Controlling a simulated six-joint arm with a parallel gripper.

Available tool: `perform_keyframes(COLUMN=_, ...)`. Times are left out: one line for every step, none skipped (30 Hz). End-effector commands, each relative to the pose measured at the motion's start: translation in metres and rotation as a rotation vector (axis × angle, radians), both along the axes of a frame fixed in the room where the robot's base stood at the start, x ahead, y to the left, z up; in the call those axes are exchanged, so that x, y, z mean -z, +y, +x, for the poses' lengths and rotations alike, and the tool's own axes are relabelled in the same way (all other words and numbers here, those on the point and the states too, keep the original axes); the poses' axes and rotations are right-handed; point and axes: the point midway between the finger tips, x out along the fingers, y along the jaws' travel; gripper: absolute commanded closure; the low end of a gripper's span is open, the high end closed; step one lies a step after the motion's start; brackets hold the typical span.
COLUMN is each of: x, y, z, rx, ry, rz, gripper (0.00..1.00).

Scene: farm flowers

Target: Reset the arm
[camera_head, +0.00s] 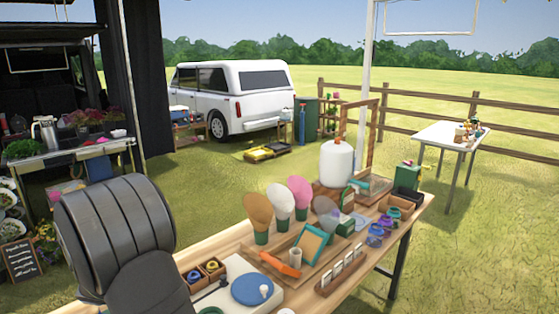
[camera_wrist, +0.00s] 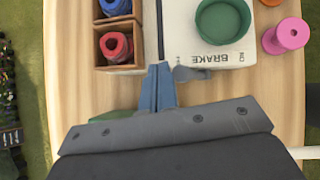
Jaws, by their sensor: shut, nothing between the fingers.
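My gripper (camera_wrist: 161,70) shows in the wrist view with its narrow blue-grey fingers together and nothing between them. It is over the wooden table (camera_wrist: 95,95), between a two-compartment wooden box (camera_wrist: 100,60) and a white board (camera_wrist: 180,45) marked "BRAKE". I cannot tell its exact height above the table. In the head view my own dark arm link fills the lower left, and the fingers are not visible there.
The box holds a blue roll (camera_wrist: 115,7) and a red roll (camera_wrist: 116,47). A green round dish (camera_wrist: 222,25) sits on the board. In the head view, wrapped cones and a white tank (camera_head: 337,163) crowd the table.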

Motion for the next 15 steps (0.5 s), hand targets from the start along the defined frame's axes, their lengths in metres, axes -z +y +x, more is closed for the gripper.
perform_keyframes(x=-0.009, y=0.005, z=-0.005, rx=-0.003, ry=-0.002, rz=0.002, gripper=1.0)
perform_keyframes(x=-0.013, y=0.007, z=-0.009, rx=-0.003, ry=-0.001, rz=0.003, gripper=1.0)
perform_keyframes(x=-0.019, y=0.01, z=-0.013, rx=-0.003, ry=-0.001, rz=0.001, gripper=1.0)
perform_keyframes(x=-0.024, y=0.012, z=-0.016, rx=-0.003, ry=-0.001, rz=0.002, gripper=1.0)
perform_keyframes(x=-0.029, y=0.014, z=-0.019, rx=-0.003, ry=-0.001, rz=0.002, gripper=1.0)
perform_keyframes(x=-0.035, y=0.018, z=-0.023, rx=-0.003, ry=-0.001, rz=0.001, gripper=1.0)
perform_keyframes(x=-0.039, y=0.02, z=-0.026, rx=-0.003, ry=-0.001, rz=0.003, gripper=1.0)
perform_keyframes(x=-0.044, y=0.022, z=-0.029, rx=-0.003, ry=-0.001, rz=0.001, gripper=1.0)
perform_keyframes(x=-0.05, y=0.025, z=-0.033, rx=-0.003, ry=-0.001, rz=0.002, gripper=1.0)
perform_keyframes(x=-0.055, y=0.027, z=-0.037, rx=-0.003, ry=-0.001, rz=0.003, gripper=1.0)
perform_keyframes(x=-0.055, y=0.019, z=-0.029, rx=0.019, ry=-0.004, rz=0.017, gripper=1.0)
perform_keyframes(x=-0.056, y=0.012, z=-0.022, rx=0.038, ry=-0.008, rz=0.036, gripper=1.0)
perform_keyframes(x=-0.058, y=0.008, z=-0.019, rx=0.051, ry=-0.011, rz=0.049, gripper=1.0)
perform_keyframes(x=-0.06, y=0.004, z=-0.015, rx=0.064, ry=-0.015, rz=0.062, gripper=1.0)
perform_keyframes(x=-0.062, y=-0.001, z=-0.01, rx=0.079, ry=-0.02, rz=0.081, gripper=1.0)
